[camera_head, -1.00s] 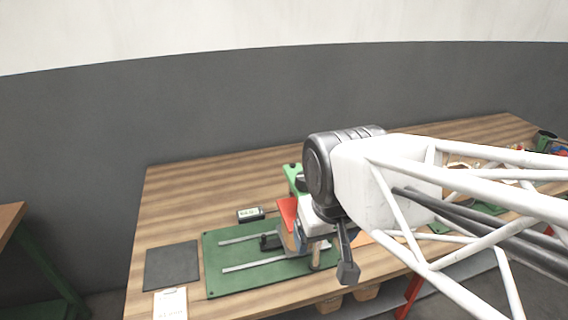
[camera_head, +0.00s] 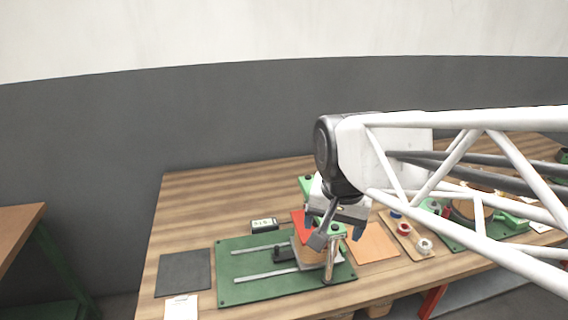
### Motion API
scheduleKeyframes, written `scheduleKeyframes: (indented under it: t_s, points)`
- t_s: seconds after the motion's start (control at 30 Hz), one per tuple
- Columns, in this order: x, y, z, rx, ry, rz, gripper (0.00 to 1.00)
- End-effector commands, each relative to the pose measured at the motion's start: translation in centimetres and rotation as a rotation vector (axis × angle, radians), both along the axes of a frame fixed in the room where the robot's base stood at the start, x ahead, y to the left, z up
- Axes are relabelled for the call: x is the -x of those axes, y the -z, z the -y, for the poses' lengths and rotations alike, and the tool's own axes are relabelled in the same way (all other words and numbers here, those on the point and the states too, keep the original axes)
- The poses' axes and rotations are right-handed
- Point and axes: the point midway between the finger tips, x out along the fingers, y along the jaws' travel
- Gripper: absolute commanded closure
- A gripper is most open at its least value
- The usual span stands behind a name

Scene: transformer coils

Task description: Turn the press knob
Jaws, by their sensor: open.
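The press stands on a green base plate (camera_head: 232,290) with two pale rails. It has a green frame (camera_head: 349,265) at its right end and a red part (camera_head: 299,221) behind. A wooden-looking block sits between the rails and the frame. Contact with the knob cannot be told.
A small display box (camera_head: 264,224) lies behind the press. A dark mat (camera_head: 183,272) and a white sheet (camera_head: 181,307) lie left. An orange-brown board (camera_head: 373,244), a spool board (camera_head: 409,238) and another green fixture lie right. The table's back left is free.

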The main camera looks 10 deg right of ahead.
Motion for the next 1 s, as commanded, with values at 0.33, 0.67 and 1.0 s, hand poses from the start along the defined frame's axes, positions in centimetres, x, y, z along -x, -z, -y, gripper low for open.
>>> scheduleKeyframes:
  t_s: [0.33, 0.67, 1.0]
  points:
    - [-5.5, -0.8, 1.1, -0.082, 0.517, -0.045, 0.2]
    - [-10.8, -0.9, 2.4, -0.139, 1.017, -0.081, 0.2]
    - [-16.3, -0.3, 4.0, -0.174, 1.532, -0.105, 0.2]
